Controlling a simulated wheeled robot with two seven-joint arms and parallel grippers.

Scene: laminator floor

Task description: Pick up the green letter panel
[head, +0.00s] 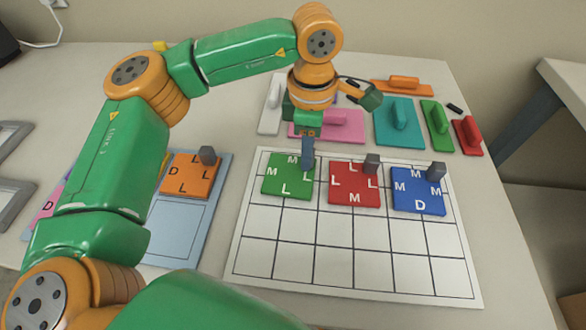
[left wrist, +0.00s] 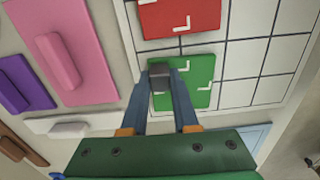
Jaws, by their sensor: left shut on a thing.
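The green letter panel (head: 287,180) lies in the top-left cell of the white grid board (head: 240,255), with white letters M, M and L showing. Its small grey knob is hidden in the head view behind my left gripper (head: 307,152). In the left wrist view the green panel (left wrist: 196,78) lies below the fingertips, and my left gripper (left wrist: 161,80) is shut on its grey knob. The panel appears to rest on the board; I cannot tell of any gap. My right gripper is not in view.
A red panel (head: 354,190) and a blue panel (head: 418,198) sit to the right on the board. An orange panel (head: 185,183) lies on the blue tray (head: 180,225) at left. Several coloured handled blocks, including a teal one (head: 390,137), stand behind the board. Lower grid cells are empty.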

